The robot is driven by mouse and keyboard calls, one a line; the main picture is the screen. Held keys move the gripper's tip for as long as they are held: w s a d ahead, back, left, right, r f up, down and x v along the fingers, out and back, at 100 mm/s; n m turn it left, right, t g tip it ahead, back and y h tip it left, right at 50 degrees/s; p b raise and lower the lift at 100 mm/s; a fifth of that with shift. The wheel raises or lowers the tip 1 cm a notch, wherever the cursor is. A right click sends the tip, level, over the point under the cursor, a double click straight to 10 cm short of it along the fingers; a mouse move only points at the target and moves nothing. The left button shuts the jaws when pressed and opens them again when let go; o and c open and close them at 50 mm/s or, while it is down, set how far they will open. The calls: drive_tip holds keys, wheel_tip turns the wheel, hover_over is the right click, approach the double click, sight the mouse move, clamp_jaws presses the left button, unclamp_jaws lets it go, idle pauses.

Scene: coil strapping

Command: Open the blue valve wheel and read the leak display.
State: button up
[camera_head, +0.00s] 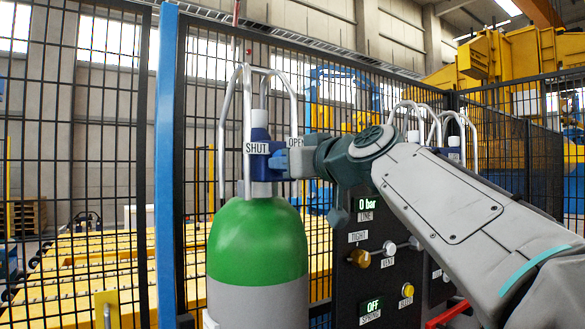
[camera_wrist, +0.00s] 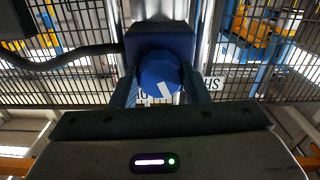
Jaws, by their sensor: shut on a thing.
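The blue valve wheel (camera_wrist: 160,76) faces the wrist camera and has a white mark on its lower front. My gripper (camera_wrist: 163,88) is shut on it, with one finger at each side. In the head view my gripper (camera_head: 284,162) reaches the valve from the right and mostly hides the wheel. The dark blue valve body (camera_head: 260,135) sits on top of a green-and-grey cylinder (camera_head: 257,245), between a SHUT label (camera_head: 256,148) and an OPEN label (camera_head: 297,142). On the black panel (camera_head: 345,285), one display (camera_head: 368,204) reads "0 bar" above LINE, and another (camera_head: 371,308) reads "OFF".
Silver guard bars (camera_head: 247,110) rise around the valve. The panel carries a brass knob (camera_head: 360,258) near a TIGHT label and a yellow knob (camera_head: 407,290). A black mesh fence (camera_head: 100,130) with a blue post (camera_head: 166,150) stands behind. More guarded valves stand behind my arm.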

drive_tip(key=m+p, duration=0.1)
drive_tip(key=m, duration=1.1)
idle(0.5)
drive_tip(key=o, duration=1)
drive_tip(key=shift+c, duration=0.2)
drive_tip(key=shift+s, duration=0.15)
drive_tip(key=b+v, duration=0.3)
drive_tip(key=v, duration=1)
drive_tip(key=shift+s+d, duration=0.2)
drive_tip(key=shift+d, duration=0.05)
